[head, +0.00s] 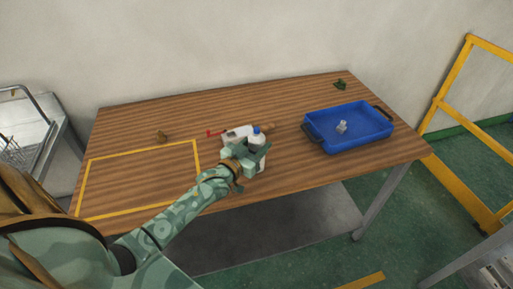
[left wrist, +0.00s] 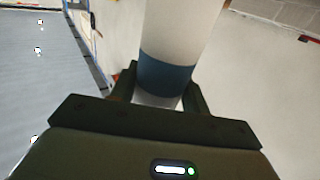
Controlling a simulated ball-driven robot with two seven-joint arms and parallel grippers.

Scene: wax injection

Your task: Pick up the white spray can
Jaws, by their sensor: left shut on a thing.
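In the left wrist view the can (left wrist: 182,30) is a white cylinder with a blue band, held between the two fingers of my left gripper (left wrist: 160,92). I cannot tell whether its base touches the table. My right gripper is not in view.
A white item with a red part (head: 236,132) lies just behind the can, with a tan piece beside it. A blue tray (head: 316,144) holding a small pale object is to the right.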

